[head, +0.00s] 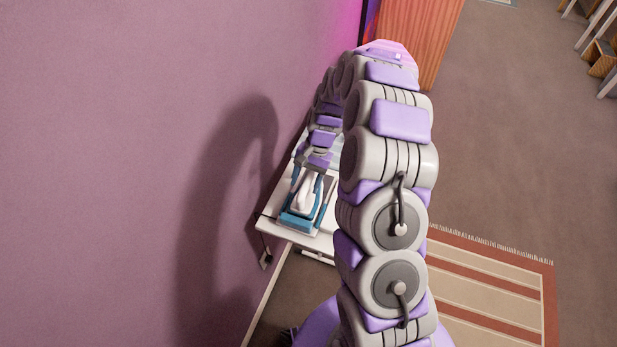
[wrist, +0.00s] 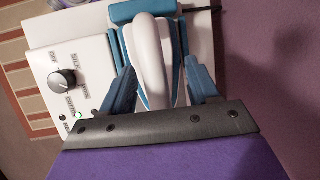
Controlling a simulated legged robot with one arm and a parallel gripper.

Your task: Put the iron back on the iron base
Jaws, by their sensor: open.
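The iron has a white handle (wrist: 150,55) with blue sides and shows in the wrist view between my fingers. In the head view the white iron (head: 304,197) is on the white table under the end of my arm. The iron base has a white panel (wrist: 85,75) with a black dial, fabric labels and a small green light, left of the iron in the wrist view. A blue part (head: 297,222) shows at the iron's near end. My gripper (wrist: 160,66) is open, with one blue finger on each side of the handle. I cannot tell if they touch it, or if the iron is fully seated.
The white table (head: 271,207) stands against the purple wall (head: 120,150), close on the left. A striped rug (head: 490,290) lies on the floor to the right. A wooden cabinet (head: 425,35) stands beyond the table. Open floor (head: 510,150) is to the right.

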